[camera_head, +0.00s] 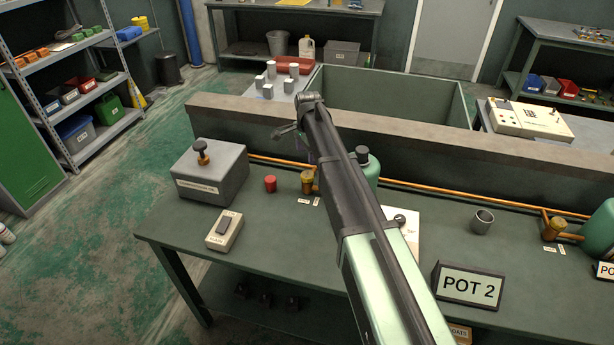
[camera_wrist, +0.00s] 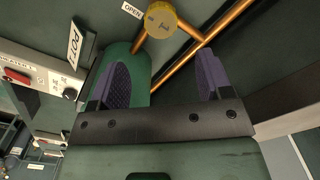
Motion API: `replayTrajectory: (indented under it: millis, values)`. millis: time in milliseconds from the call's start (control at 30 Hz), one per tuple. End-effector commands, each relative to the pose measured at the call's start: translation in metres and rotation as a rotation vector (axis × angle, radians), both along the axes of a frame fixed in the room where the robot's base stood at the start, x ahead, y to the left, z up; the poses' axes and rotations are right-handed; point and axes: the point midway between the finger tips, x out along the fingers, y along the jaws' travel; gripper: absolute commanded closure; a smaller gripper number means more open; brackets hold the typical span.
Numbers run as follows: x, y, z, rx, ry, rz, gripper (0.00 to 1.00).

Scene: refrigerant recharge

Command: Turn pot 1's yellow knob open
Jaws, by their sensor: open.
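In the wrist view my gripper (camera_wrist: 164,72) is open, its purple-padded fingers apart with nothing gripped. A round yellow knob (camera_wrist: 160,20) on an orange pipe lies beyond the fingertips, apart from them, with an OPEN label (camera_wrist: 132,10) beside it. A green pot (camera_wrist: 138,66) shows behind the left finger. A tilted sign (camera_wrist: 76,43) there starts with POT; its number is hard to read. In the head view my arm crosses the bench, hiding part of a green pot (camera_head: 372,172). A yellow knob (camera_head: 307,181) stands left of my arm, another yellow knob (camera_head: 555,228) at right.
A POT 2 sign (camera_head: 468,285) stands at the bench front. A grey box (camera_head: 210,175) with a black knob, a red cap (camera_head: 270,183) and a switch box (camera_head: 224,230) stand left. A metal cup (camera_head: 482,221) stands right. A raised ledge (camera_head: 420,140) runs behind the bench.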

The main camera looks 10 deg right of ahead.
Motion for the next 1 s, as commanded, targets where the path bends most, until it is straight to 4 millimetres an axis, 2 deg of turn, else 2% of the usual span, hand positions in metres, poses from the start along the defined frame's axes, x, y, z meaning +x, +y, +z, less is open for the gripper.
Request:
replayTrajectory:
  millis: [33, 300, 433, 700, 1000]
  values:
    - [0.000, 0.000, -0.020, 0.000, 0.000, 0.000, 0.28]
    - [0.000, 0.000, -0.082, 0.000, 0.000, 0.002, 0.28]
    - [0.000, 0.000, -0.092, 0.000, 0.000, 0.002, 0.28]
    - [0.000, 0.000, -0.089, 0.000, 0.000, 0.002, 0.29]
    - [0.000, 0.000, -0.089, 0.000, 0.000, 0.002, 0.75]
